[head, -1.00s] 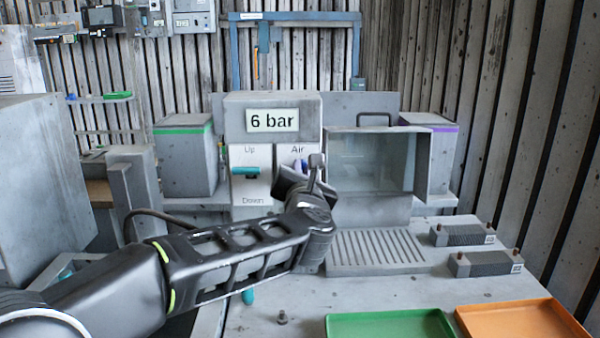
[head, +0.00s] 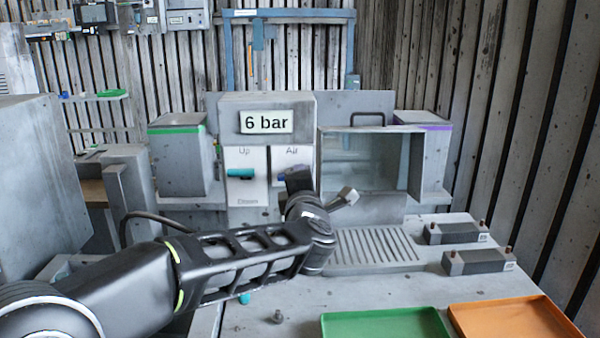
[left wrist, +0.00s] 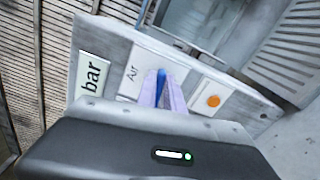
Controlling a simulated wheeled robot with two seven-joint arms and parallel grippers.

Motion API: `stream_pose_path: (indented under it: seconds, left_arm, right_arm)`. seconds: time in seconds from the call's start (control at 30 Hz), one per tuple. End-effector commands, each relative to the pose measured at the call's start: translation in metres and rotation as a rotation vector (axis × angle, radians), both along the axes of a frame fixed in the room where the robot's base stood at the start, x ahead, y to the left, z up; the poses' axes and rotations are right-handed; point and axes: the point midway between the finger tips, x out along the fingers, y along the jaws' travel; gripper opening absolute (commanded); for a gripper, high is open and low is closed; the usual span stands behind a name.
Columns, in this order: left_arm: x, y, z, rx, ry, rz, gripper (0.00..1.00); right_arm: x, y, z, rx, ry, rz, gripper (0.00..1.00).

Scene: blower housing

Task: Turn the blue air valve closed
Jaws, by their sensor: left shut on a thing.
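The blue air valve (left wrist: 161,78) sits on the white "Air" panel (left wrist: 138,82) of the grey housing. In the left wrist view its narrow blue handle shows between the pale purple fingers of my left gripper (left wrist: 163,92), which is shut on it. This view is rolled, with the "bar" text running up the picture, and the handle looks roughly in line with that text. In the head view my left gripper (head: 287,176) is at the "Air" panel and hides most of the valve. The display (head: 267,121) reads "6 bar". My right gripper is not in view.
A teal lever (head: 240,173) is on the "Up/Down" panel just left of the valve. An orange button (left wrist: 213,100) is near it. A glass-fronted box (head: 367,160) stands right of the housing. Green (head: 385,315) and orange (head: 515,303) trays lie at front right.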

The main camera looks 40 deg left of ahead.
Motion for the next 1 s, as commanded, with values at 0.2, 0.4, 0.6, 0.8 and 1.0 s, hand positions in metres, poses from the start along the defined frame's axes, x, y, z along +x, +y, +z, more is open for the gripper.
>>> stream_pose_path:
  seconds: [0.2,0.4,0.6,0.8,1.0]
  left_arm:
    - [0.0003,-0.0004,-0.0018,0.104,0.081,0.0,0.0]
    - [0.0004,-0.0007,-0.0035,0.154,0.118,-0.001,0.0]
    - [0.0005,-0.0008,-0.0043,0.168,0.129,-0.001,0.0]
    - [0.0005,-0.0008,-0.0045,0.168,0.13,-0.001,0.0]
    - [0.0004,-0.0007,-0.0044,0.167,0.129,-0.001,0.22]
  right_arm:
    - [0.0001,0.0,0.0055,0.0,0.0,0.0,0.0]
    - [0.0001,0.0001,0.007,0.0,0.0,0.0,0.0]
    - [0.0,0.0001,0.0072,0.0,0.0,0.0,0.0]
    - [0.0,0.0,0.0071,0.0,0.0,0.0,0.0]
    - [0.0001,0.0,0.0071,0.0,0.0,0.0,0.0]
